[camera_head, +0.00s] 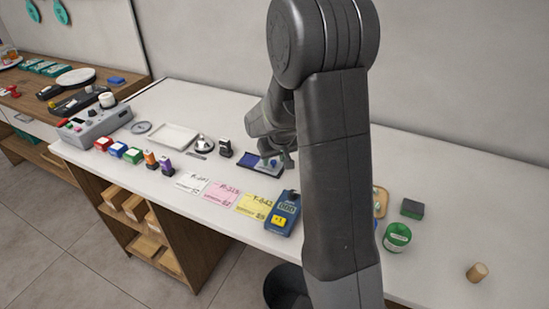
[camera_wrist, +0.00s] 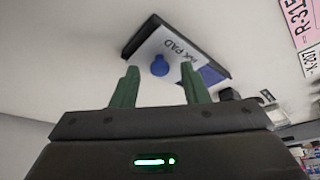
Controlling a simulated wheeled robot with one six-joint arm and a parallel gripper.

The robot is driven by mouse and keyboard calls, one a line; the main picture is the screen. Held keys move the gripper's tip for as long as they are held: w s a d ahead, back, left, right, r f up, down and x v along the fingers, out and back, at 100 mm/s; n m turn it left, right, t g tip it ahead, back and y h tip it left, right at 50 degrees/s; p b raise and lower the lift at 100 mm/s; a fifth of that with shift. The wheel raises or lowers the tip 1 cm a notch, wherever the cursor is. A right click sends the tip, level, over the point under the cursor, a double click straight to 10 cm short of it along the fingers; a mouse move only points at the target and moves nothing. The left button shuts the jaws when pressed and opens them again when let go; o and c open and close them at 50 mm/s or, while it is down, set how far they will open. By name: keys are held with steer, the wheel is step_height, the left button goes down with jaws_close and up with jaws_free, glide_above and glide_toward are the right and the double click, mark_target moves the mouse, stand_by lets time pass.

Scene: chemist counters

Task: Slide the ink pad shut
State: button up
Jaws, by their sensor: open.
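The ink pad (camera_head: 249,160) lies on the white counter, behind the slips. In the wrist view it is a dark tray with a white sliding lid (camera_wrist: 180,48) marked "INK PAD". A round blue knob (camera_wrist: 159,66) sits on the lid. A strip of blue pad (camera_wrist: 212,74) is uncovered at one end, so the lid stands partly open. My gripper (camera_wrist: 159,69) is open, and the knob appears between its two green fingertips. In the head view my gripper (camera_head: 281,158) is at the ink pad's right part and partly hides it. Contact with the knob cannot be told.
Colored slips (camera_head: 222,194) and a blue handheld device (camera_head: 284,213) lie in front of the ink pad. A black stamp (camera_head: 225,148) and a white tray (camera_head: 173,136) stand to its left. The counter behind is clear.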

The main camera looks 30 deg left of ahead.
steer(key=shift+c, duration=0.2)
jaws_close()
steer(key=a, duration=0.4)
steer(key=a+b, duration=0.1)
steer(key=a, duration=0.2)
steer(key=shift+s, duration=0.4)
steer(key=shift+r, duration=0.1)
steer(key=shift+c, duration=1.1)
jaws_free()
steer(key=shift+o, duration=1.3)
steer(key=shift+a, duration=0.15)
